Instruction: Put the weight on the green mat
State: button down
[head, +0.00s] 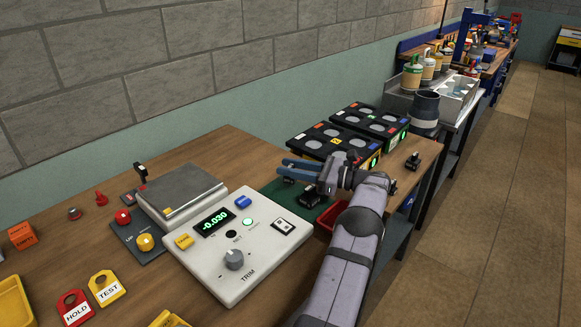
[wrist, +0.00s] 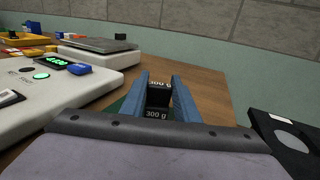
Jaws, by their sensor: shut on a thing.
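My gripper (head: 284,169) is low over the right part of the bench, its blue fingers pointing left. In the wrist view my gripper (wrist: 160,80) is shut on a black weight (wrist: 158,97) marked 300 g. The fingers hide part of its sides. The green mat (head: 272,188) lies under and around my gripper, partly hidden by it and a dark block (head: 308,198). Strips of the mat (wrist: 118,104) show beside the left finger in the wrist view. I cannot tell whether the weight touches the mat.
The white scale panel (head: 228,262), reading -0.030, and the steel weighing plate (head: 180,188) stand left of the mat. Black units with round pads (head: 328,143) stand behind my gripper. Another small black weight (head: 413,161) is on the bench at right. A red tray (head: 326,220) lies beside my arm.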

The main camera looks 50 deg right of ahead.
jog(key=shift+f+b, duration=0.3)
jog(key=shift+f, duration=0.2)
jog(key=c, duration=1.6)
grip_release()
jog(key=shift+f, duration=0.15)
jog(key=shift+c, duration=0.2)
jog(key=shift+a, duration=0.1)
jog(key=shift+r, duration=0.35)
jog(key=shift+s+r, duration=0.15)
jog(key=shift+r, duration=0.05)
jog(key=b+v, duration=0.2)
jog(key=v, duration=1)
jog(key=shift+r, duration=0.1)
